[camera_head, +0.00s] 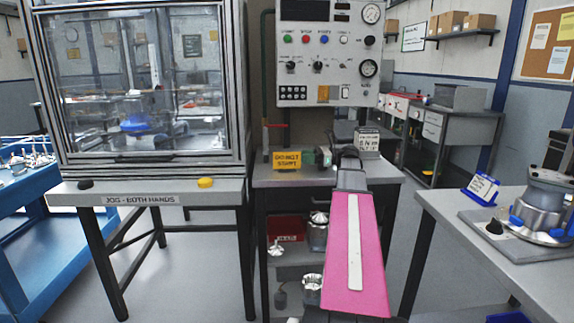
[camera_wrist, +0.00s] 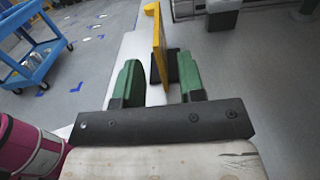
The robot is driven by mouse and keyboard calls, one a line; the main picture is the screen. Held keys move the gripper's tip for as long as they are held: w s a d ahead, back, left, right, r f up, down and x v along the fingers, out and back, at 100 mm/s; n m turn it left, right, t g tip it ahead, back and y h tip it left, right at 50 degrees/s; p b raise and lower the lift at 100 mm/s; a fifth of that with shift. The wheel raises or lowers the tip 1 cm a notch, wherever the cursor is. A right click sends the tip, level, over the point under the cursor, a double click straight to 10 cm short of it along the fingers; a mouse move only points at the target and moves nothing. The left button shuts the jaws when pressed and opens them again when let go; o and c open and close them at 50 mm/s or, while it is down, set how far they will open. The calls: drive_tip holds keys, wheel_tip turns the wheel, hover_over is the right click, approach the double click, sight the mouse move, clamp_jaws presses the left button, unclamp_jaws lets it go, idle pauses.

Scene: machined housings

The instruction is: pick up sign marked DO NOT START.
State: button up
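The yellow sign (camera_head: 287,160) with dark lettering stands upright on the middle bench, near its left end, in the head view. In the wrist view the sign (camera_wrist: 158,42) shows edge-on, with a dark base or foot (camera_wrist: 164,68) at its lower part. My gripper (camera_head: 322,157) is just right of the sign in the head view. In the wrist view my gripper's green fingers (camera_wrist: 159,78) are apart, with the sign's near end between or just ahead of them. The sign is closer to the right finger, with a clear gap on the left. Contact is unclear.
A control panel (camera_head: 329,52) rises behind the middle bench (camera_head: 263,177). A small lettered block (camera_head: 368,140) stands right of my gripper. A glass-walled cabinet (camera_head: 140,85) is at left. A blue cart (camera_wrist: 36,62) shows in the wrist view. A right bench (camera_head: 450,215) holds metal parts.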

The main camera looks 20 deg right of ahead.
sight(293, 168)
drive_tip(key=x, duration=0.5)
drive_tip(key=shift+a, duration=0.1)
clamp_jaws()
